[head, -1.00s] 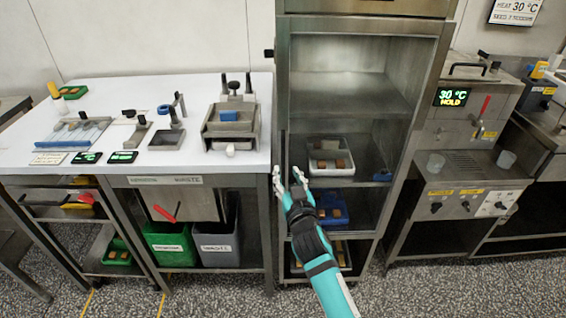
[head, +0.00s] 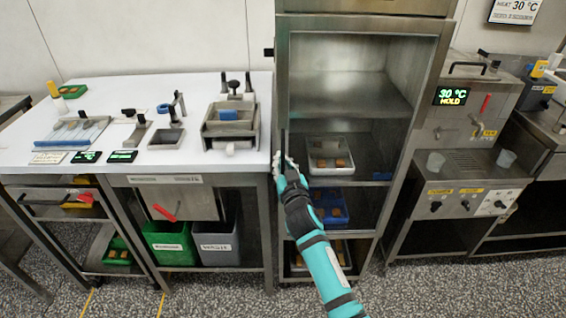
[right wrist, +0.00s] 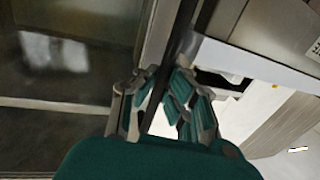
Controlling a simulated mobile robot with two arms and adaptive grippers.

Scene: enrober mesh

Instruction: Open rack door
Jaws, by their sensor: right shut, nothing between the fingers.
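The rack (head: 283,70) is a tall steel cabinet in the middle of the head view. Its door looks closed, with a steel frame around a clear pane; the pane (right wrist: 60,60) shows reflections in the right wrist view. A dark upright bar (right wrist: 182,35), which looks like the door handle, runs along the door's left edge. My right gripper (head: 287,160) is at this bar, fingers shut with nothing held. In the right wrist view the fingers (right wrist: 160,95) lie close beside the bar; I cannot tell whether they touch it. My left gripper is out of view.
Inside the rack are a white tray (head: 329,141) and a blue tray (head: 333,196) with brown pieces. A white-topped workbench (head: 200,168) stands close on the left, its edge near my right gripper. A heated machine (head: 465,130) stands on the right. Floor shows in front.

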